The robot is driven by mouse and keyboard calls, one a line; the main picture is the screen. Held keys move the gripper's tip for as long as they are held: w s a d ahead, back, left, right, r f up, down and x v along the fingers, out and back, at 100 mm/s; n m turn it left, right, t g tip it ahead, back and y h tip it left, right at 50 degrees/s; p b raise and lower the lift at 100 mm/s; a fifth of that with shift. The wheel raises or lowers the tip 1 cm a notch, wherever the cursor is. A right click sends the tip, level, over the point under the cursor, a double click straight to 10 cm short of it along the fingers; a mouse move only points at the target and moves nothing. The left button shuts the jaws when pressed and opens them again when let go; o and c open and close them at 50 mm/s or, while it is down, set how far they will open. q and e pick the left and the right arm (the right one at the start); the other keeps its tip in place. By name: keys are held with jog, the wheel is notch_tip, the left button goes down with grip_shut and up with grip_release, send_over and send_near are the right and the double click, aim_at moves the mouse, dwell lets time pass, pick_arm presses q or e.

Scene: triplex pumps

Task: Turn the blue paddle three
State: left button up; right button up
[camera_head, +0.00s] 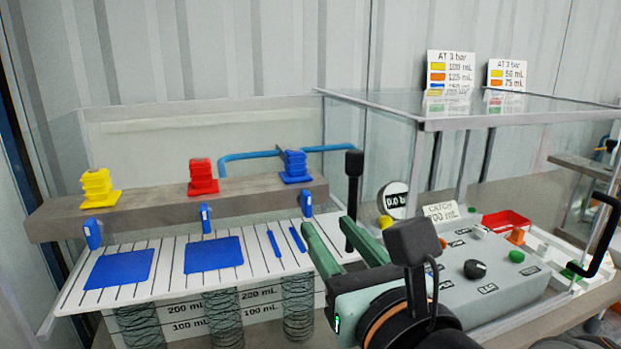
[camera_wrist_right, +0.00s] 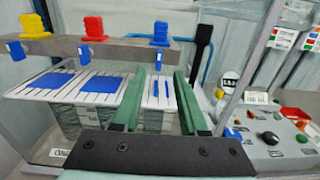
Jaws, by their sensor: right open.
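Three blue paddles hang on the front of the grey beam (camera_head: 150,202): the left one (camera_head: 93,233), the middle one (camera_head: 206,218) and the right one (camera_head: 307,203). The right paddle is below the blue stepped block and also shows in the right wrist view (camera_wrist_right: 159,58). My right gripper (camera_head: 325,222) is open, with green fingers pointing toward that paddle. In the right wrist view the paddle appears between the two fingertips (camera_wrist_right: 159,72), with no visible contact. I cannot tell whether the tips reach it in depth. My left gripper is not in view.
Yellow (camera_head: 97,188), red (camera_head: 202,176) and blue (camera_head: 295,166) blocks stand on the beam. A black-tipped lever (camera_head: 353,190) rises right of the paddle. A white slatted panel (camera_head: 170,268) lies below. A grey control box (camera_head: 480,270) sits at right.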

aim_at(309, 205)
jog(key=p+x, duration=0.1)
jog(key=x, duration=0.5)
jog(key=shift+w+a+p, duration=0.15)
jog(key=shift+w+p, duration=0.15)
jog(key=shift+w, duration=0.05)
jog(key=shift+w+a, duration=0.15)
jog(key=shift+w, duration=0.2)
jog(key=c, duration=0.4)
grip_shut()
